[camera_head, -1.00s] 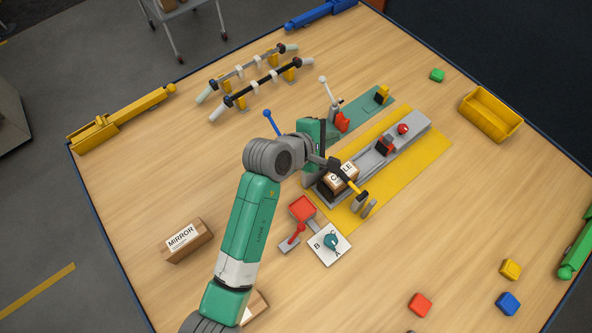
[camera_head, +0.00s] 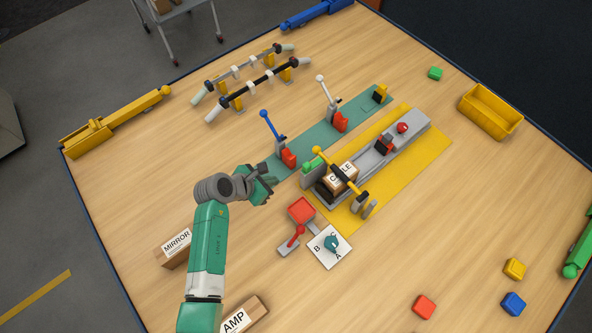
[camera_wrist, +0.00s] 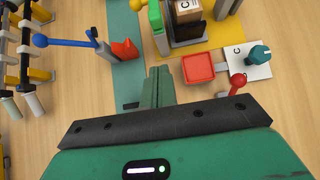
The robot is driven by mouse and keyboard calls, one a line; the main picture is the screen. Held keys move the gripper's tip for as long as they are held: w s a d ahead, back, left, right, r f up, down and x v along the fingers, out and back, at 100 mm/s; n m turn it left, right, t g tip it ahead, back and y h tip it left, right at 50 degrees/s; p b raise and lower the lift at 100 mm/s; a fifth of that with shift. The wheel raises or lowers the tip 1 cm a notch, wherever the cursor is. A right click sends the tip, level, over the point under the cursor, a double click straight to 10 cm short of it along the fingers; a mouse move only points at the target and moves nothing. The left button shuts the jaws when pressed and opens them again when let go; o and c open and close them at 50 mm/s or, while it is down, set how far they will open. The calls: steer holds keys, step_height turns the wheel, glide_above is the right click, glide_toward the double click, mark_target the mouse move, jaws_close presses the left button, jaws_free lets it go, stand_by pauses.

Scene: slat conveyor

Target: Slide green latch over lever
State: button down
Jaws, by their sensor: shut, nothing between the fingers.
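The green latch (camera_head: 311,166) sits on a grey block at the near left end of the conveyor, and it also shows in the wrist view (camera_wrist: 155,15). The yellow lever (camera_head: 340,171) lies across the conveyor, its round knob (camera_head: 318,150) close to the latch. I cannot tell whether the latch covers the lever. My gripper (camera_head: 270,190) is left of the latch, apart from it, above the table. Its fingers (camera_wrist: 155,88) are closed together and empty in the wrist view.
The CABLE box (camera_head: 339,178) is on the conveyor under the lever. A blue-knobbed lever (camera_head: 270,128) with a red latch (camera_head: 288,158) stands behind my gripper. A red pad (camera_head: 301,209) and A/B dial (camera_head: 331,243) are in front. Bare table lies left of my gripper.

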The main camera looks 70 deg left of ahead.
mark_target(303, 170)
steer(key=x, duration=0.3)
steer(key=w+r+b+x, duration=0.1)
steer(key=x, duration=0.6)
steer(key=shift+w+a+r, duration=0.3)
steer(key=shift+w+a, duration=0.05)
steer(key=shift+w, duration=0.3)
